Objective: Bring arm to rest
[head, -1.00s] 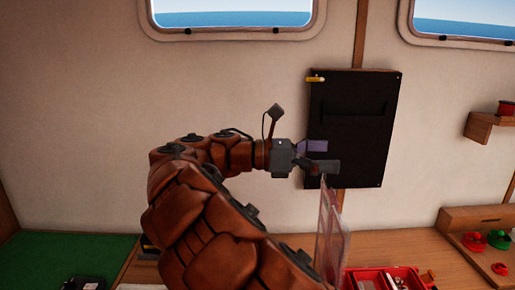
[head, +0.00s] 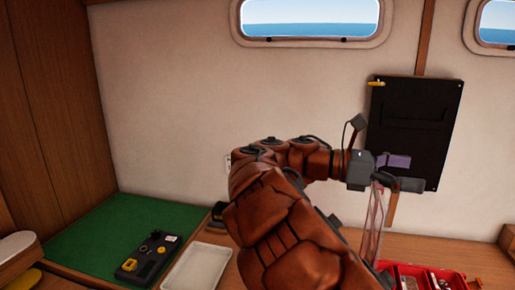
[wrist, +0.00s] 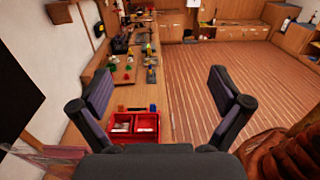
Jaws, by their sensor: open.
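My gripper (head: 398,173) is at the end of my brown segmented arm, in front of the black wall board (head: 412,115) in the head view. In the wrist view my gripper (wrist: 160,95) shows both fingers wide apart with nothing between them. The fingers look clear of the board, though the head view does not show the exact gap. My arm is raised above the wooden counter and bent to the right.
A white tray (head: 195,268) and a black device (head: 148,258) on a green mat (head: 95,235) are at left. The wooden floor (wrist: 225,90) is open.

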